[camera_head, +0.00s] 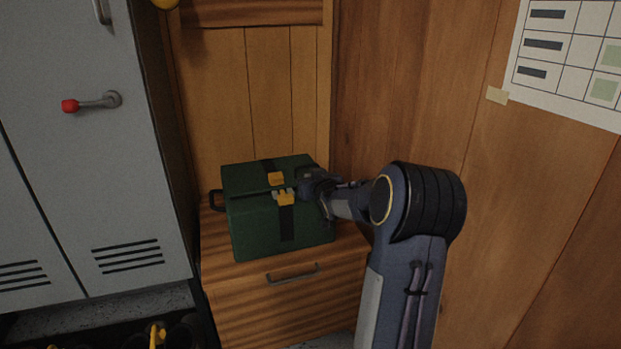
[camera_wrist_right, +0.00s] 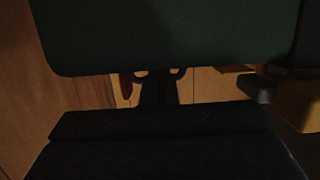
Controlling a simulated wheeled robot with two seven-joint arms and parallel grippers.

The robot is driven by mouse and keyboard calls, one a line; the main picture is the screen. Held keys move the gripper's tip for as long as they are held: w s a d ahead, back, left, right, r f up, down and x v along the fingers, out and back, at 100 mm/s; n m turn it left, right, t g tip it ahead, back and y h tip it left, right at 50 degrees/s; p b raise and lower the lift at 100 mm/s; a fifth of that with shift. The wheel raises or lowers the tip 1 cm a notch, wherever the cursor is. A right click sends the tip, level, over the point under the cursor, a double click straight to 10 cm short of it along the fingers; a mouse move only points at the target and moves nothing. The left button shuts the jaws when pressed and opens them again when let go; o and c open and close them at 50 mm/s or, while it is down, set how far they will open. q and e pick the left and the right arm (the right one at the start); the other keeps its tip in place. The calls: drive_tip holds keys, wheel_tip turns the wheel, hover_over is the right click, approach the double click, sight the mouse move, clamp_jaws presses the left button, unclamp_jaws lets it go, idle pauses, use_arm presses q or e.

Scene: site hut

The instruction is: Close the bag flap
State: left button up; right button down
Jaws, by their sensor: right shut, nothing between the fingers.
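A dark green bag (camera_head: 253,228) with black straps stands on a wooden cabinet in the head view. Its flap (camera_head: 245,176) lies over the top, with a yellow buckle part (camera_head: 277,179) near its front edge. Another yellow buckle part (camera_head: 285,197) sits just below on the front face. I cannot tell whether the flap is fully down. My right gripper (camera_head: 308,181) is shut and empty at the bag's upper right, close to the flap; contact is unclear. A dark green surface (camera_wrist_right: 165,35), apparently the bag, fills the top of the dim wrist view. My left gripper is not visible.
The wooden cabinet (camera_head: 283,302) has a drawer handle on its front. A grey locker (camera_head: 85,170) with a red-tipped handle (camera_head: 70,106) stands at left. A wood wall with a chart (camera_head: 570,60) is on the right. Boots stand low at left.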

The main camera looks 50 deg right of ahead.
drive_tip(key=shift+s, duration=0.1)
idle(0.4)
drive_tip(key=p+v, duration=0.2)
drive_tip(key=v, duration=0.5)
drive_tip(key=shift+s+a, duration=0.2)
drive_tip(key=shift+s, duration=0.1)
drive_tip(key=shift+r, duration=0.1)
